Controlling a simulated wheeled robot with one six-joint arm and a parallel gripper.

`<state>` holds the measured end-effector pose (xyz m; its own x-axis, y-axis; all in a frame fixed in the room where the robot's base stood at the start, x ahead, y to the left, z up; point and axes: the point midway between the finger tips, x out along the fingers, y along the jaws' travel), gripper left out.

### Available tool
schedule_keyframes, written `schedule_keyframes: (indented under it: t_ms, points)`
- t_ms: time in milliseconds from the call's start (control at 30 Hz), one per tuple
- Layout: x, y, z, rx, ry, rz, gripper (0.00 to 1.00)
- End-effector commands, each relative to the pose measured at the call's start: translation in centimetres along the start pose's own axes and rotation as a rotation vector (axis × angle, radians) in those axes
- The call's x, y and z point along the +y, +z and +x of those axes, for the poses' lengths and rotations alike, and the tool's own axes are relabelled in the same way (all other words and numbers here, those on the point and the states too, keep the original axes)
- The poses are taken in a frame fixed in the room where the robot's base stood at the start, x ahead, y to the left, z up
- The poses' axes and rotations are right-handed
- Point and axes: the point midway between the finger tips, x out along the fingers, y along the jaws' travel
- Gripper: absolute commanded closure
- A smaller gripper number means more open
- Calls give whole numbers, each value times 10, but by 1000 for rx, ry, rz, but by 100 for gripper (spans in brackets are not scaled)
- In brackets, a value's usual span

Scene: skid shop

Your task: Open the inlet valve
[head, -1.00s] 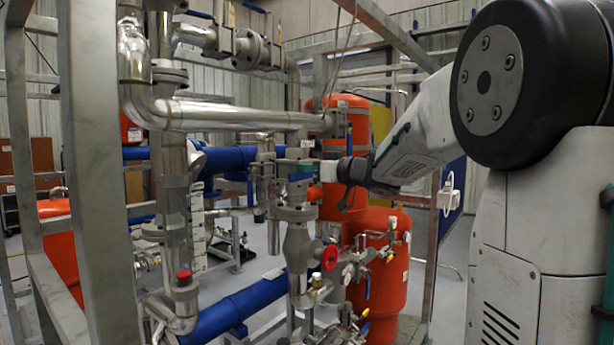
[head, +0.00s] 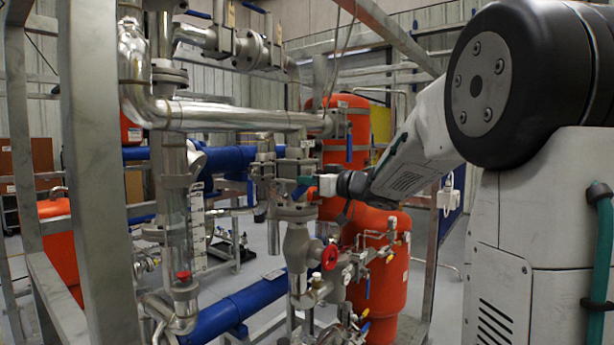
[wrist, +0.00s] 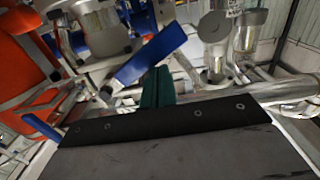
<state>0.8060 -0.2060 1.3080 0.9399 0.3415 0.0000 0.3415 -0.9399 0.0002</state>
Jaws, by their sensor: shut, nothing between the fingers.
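My gripper (head: 304,181) is in the middle of the head view, reaching left from the arm to the pipework. Its teal fingers (wrist: 157,88) are together and empty in the wrist view. A flat blue valve lever (wrist: 150,54) lies slantwise just past the fingertips; I cannot tell whether they touch it. In the head view the blue lever (head: 298,193) shows small beside and below the fingers, on a vertical pipe's grey valve. No label marks it as the inlet valve. The fingers and flanges partly hide the valve body.
A red handwheel (head: 330,257) sits below my gripper. A silver horizontal pipe (head: 230,118) runs above it. Orange tanks (head: 376,225) stand behind. A grey frame post (head: 95,170) is at left. Pipes crowd the space around my gripper.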

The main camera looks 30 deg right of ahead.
Motion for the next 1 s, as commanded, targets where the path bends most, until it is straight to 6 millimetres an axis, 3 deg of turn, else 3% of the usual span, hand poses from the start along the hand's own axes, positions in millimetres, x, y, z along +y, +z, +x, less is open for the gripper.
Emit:
schedule_keyframes:
  t_ms: [233,667,1000]
  points:
    - [5,20,0,-1,0,2,100]
    - [7,24,0,0,0,1,100]
    - [21,43,0,-1,1,1,100]
